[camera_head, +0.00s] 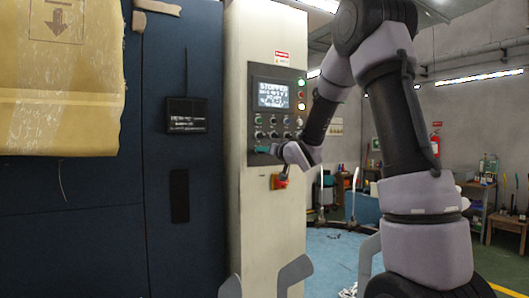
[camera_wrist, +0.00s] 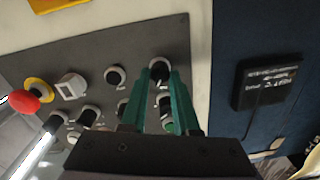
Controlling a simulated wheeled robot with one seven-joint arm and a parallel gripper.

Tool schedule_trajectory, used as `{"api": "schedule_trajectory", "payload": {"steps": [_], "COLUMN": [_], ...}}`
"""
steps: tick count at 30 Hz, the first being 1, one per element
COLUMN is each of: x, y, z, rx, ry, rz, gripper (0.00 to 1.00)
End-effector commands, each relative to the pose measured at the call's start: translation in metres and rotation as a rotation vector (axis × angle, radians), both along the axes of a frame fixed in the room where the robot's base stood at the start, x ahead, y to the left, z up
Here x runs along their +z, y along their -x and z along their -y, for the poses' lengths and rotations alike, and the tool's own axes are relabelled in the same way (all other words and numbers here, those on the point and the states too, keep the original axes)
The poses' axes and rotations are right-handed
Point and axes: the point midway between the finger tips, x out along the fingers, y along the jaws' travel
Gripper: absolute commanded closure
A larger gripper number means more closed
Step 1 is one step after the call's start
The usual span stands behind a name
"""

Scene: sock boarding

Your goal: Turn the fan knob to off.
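A grey control panel (camera_head: 286,98) with a lit screen reading "STOPPED" is on the cream cabinet, with rows of knobs and buttons below. My gripper (camera_head: 256,149), with teal fingers, is at the panel's lower left corner. In the wrist view the fingertips (camera_wrist: 160,75) lie on either side of a black knob (camera_wrist: 160,64) with a pale ring. A gap shows between the fingers; whether they touch the knob is unclear. The knob labels are too small to read, so I cannot tell which is the fan knob. The fingers partly hide neighbouring controls.
A red emergency button (camera_wrist: 24,103) on a yellow ring and several other black knobs (camera_wrist: 115,76) sit close by. A dark blue cabinet (camera_head: 180,250) with a small black box (camera_head: 186,115) stands to the left in the head view. A blue round surface (camera_head: 335,260) lies right of the cream cabinet.

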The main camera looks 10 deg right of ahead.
Motion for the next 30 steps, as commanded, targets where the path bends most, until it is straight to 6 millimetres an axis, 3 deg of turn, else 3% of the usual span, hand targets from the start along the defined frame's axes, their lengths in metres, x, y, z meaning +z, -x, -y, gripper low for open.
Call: {"api": "schedule_trajectory", "payload": {"steps": [14,30], "x": [0.0002,0.0005], "y": [0.0003,0.0007], "z": [0.0001,-0.0012], "rx": [0.000,0.000], "ry": [0.060,0.483], "rz": [0.020,0.157], "gripper": [1.00,1.00]}}
